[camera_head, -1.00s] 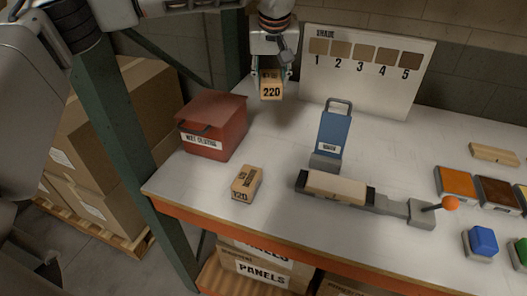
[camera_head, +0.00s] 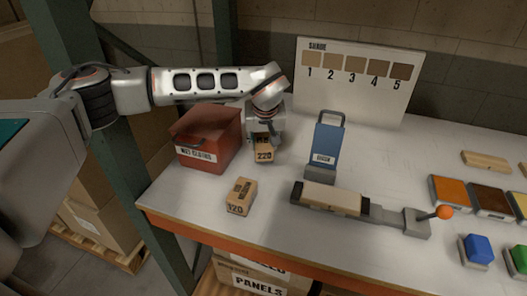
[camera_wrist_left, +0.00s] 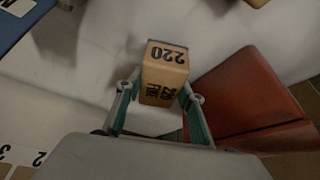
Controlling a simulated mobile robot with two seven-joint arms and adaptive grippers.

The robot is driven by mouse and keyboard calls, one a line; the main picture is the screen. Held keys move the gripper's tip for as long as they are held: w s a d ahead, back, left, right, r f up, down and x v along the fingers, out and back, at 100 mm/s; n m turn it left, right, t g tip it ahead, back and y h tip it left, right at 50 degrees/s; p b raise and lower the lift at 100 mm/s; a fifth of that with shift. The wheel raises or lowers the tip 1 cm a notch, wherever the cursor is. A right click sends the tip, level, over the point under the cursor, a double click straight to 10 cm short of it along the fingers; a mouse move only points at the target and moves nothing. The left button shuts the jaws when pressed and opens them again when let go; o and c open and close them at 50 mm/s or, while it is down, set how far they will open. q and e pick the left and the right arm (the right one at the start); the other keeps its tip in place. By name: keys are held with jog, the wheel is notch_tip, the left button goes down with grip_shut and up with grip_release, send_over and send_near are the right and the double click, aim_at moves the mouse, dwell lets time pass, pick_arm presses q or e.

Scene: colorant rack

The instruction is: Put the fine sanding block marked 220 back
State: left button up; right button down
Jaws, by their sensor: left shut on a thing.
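The tan sanding block marked 220 (camera_head: 264,156) is between the fingers of my left gripper (camera_head: 264,146), just right of the red box. In the left wrist view the block (camera_wrist_left: 165,72) shows its 220 end, with the green-lined fingers on either side of it. My left gripper is shut on it. The block is low over the tabletop; I cannot tell whether it touches. A second block marked 120 (camera_head: 240,197) lies nearer the front edge, left of and in front of the 220 block. My right gripper is not in view.
The red lidded box (camera_head: 209,140) stands close left of the gripper. A blue handled holder (camera_head: 326,146) stands to the right, behind a clamped wooden piece (camera_head: 332,198). The shade board (camera_head: 357,80) is at the back. White table (camera_head: 190,198) is bare around the 120 block.

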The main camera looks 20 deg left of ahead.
pick_arm(q)
jog(key=shift+f, duration=1.7)
jog(key=shift+f, duration=0.1)
jog(key=o, duration=1.1)
jog(key=shift+r, duration=0.35)
jog(key=v, duration=1.1)
jog(key=shift+s+r+b, duration=0.1)
jog(key=shift+r+b, duration=0.15)
jog(key=shift+b, duration=0.1)
